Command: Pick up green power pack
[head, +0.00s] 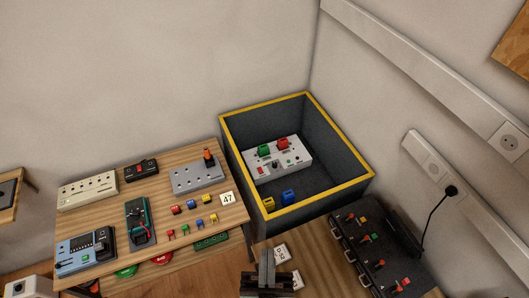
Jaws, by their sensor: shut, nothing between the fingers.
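My gripper (267,256) shows at the bottom centre of the head view, shut and empty, in front of the bin. No green thing here is clearly marked as the power pack. A green block (264,150) sits beside a red block (283,143) on a white device (278,160) inside the bin, beyond my gripper. A small green piece (185,230) lies among small coloured pieces on the wooden table, left of my gripper. I cannot tell which green one is the power pack.
The dark bin (233,150) has a yellow rim and high walls; yellow and blue blocks (289,197) lie on its floor. The wooden table (108,210) at left holds meters and a grey socket box (196,178). A black case (375,250) stands at right.

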